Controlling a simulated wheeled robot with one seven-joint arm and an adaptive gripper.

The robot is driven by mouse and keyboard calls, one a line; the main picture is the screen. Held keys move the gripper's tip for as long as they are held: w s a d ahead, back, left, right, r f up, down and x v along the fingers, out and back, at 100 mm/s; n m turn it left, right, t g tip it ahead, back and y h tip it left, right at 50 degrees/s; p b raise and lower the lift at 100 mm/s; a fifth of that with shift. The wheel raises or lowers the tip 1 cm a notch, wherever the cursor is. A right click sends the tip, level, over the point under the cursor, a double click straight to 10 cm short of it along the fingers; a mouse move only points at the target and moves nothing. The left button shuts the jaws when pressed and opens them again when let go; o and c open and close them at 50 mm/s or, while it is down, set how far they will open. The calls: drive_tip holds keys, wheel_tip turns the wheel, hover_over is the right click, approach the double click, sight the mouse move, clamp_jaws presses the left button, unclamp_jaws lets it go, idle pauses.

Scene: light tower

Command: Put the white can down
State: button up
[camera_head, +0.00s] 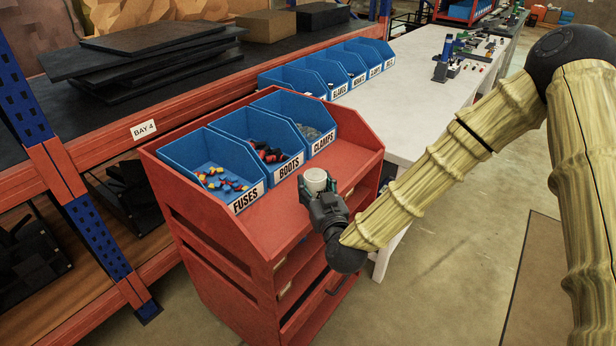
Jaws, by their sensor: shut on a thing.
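The white can (316,180) is upright between the fingers of my gripper (318,186). My gripper is shut on it, with a finger on each side. The can is over the front part of the red cart's top (262,232), in front of the blue bins. I cannot tell whether its base touches the cart top, as the gripper body hides its lower part.
A white table (405,90) stands behind, and a loaded rack (150,128) at left.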

drive_tip(key=x, duration=0.5)
drive_tip(key=d+p+x, duration=0.1)
drive_tip(key=x, duration=0.1)
drive_tip(key=shift+w+a+f, duration=0.1)
drive_tip(key=shift+w+f, duration=0.2)
drive_tip(key=shift+w, duration=0.15)
drive_tip(key=shift+f+p, duration=0.5)
drive_tip(key=shift+f, duration=1.3)
drive_tip(key=shift+f, duration=0.15)
drive_tip(key=o, duration=1.2)
drive_tip(key=shift+o, duration=0.2)
